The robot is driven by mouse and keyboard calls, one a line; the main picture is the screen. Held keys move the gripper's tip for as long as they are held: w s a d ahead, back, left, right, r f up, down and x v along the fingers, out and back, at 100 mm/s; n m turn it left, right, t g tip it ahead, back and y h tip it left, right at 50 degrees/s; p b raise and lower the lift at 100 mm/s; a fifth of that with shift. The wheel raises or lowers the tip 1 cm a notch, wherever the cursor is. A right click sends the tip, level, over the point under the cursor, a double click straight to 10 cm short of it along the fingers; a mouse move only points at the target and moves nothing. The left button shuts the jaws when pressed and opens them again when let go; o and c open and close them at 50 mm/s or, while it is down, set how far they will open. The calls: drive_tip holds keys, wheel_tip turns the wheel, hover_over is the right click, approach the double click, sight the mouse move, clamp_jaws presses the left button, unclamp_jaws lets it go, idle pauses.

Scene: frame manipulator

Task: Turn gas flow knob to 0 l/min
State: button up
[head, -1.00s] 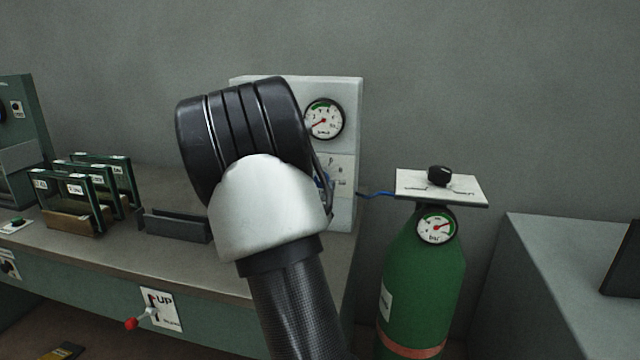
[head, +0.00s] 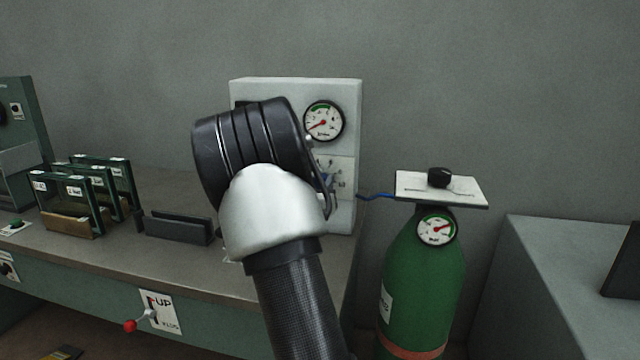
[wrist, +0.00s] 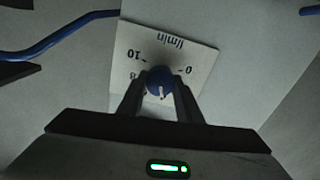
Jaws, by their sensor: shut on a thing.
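The gas flow knob (wrist: 158,76) is blue and sits on a white dial plate (wrist: 192,52) marked l/min, which appears upside down in the wrist view. The 0 is to the right of the knob; the 10 and 8 are to its left. A pale mark on the knob points down in the picture, not at the 0. My gripper (wrist: 159,86) is shut on the knob, one finger on each side. The fingers hide the lower dial marks. In the head view, my arm covers much of the white panel (head: 300,88) bearing this dial, and the grip is mostly hidden.
A round gauge (head: 323,121) is on the panel above the dial. Green frames (head: 75,200) stand on the bench at left.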

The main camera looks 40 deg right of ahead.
drive_tip(key=shift+n, duration=0.4)
drive_tip(key=n+p, duration=0.1)
drive_tip(key=n, duration=0.2)
drive_tip(key=shift+w+a, duration=0.1)
drive_tip(key=n+p, duration=0.2)
drive_tip(key=n, duration=0.3)
drive_tip(key=shift+p, duration=0.3)
drive_tip(key=n+p, duration=0.1)
drive_tip(key=n, duration=0.4)
drive_tip(key=shift+f+n+p, duration=0.15)
drive_tip(key=shift+n+p, duration=0.15)
drive_tip(key=shift+n, duration=0.1)
drive_tip(key=shift+f+n, duration=0.1)
drive_tip(key=shift+n, duration=1.5)
drive_tip(key=o, duration=1)
drive_tip(key=shift+o, duration=0.2)
